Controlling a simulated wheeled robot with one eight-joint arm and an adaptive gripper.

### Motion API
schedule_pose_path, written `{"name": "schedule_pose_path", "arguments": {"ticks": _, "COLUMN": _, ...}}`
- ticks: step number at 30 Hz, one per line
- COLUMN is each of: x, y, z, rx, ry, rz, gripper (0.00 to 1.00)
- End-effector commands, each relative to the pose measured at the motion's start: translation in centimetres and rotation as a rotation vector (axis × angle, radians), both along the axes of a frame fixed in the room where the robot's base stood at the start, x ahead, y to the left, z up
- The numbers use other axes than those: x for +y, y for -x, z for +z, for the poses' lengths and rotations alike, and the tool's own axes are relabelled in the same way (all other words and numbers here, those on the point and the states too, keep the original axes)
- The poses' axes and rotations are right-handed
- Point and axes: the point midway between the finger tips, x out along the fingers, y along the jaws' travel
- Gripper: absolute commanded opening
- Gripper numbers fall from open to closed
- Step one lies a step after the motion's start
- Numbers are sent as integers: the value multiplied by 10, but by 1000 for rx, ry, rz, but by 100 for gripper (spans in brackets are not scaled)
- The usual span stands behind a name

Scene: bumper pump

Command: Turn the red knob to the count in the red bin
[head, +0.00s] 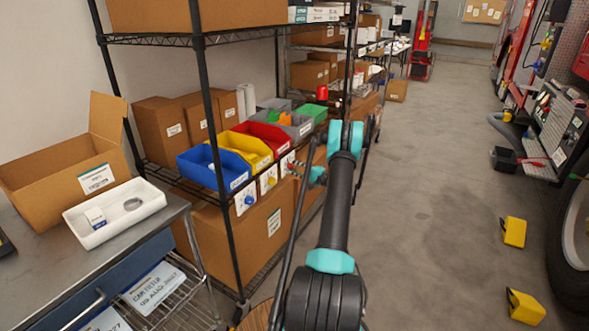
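The red bin (275,138) stands on the wire shelf to the right of the yellow bin, its contents too small to count. White cards with dials hang on the shelf edge below the colored bins. The red knob (291,166) shows only as a small patch below the red bin, partly hidden by my gripper. My gripper (298,171) is small and dark in the view, at or very near that knob. I cannot tell whether it touches the knob or whether its fingers are open or shut.
The yellow bin (250,152) and blue bin (207,173) stand to the left, with a blue knob (248,200) below. A shelf post (215,130) rises in front. A white tray (108,222) lies on the left bench. The floor aisle at right is clear except for yellow blocks (514,232).

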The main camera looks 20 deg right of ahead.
Motion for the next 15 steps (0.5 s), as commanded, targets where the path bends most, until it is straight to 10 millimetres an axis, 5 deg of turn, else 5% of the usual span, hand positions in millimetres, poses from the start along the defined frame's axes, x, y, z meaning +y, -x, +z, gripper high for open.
{"name": "schedule_pose_path", "arguments": {"ticks": 4, "x": 0, "y": 0, "z": 0, "rx": 0, "ry": 0, "rz": -1, "gripper": 52}}
{"name": "schedule_pose_path", "arguments": {"ticks": 15, "x": -4, "y": 4, "z": 0, "rx": 0, "ry": -1, "rz": -2, "gripper": 52}}
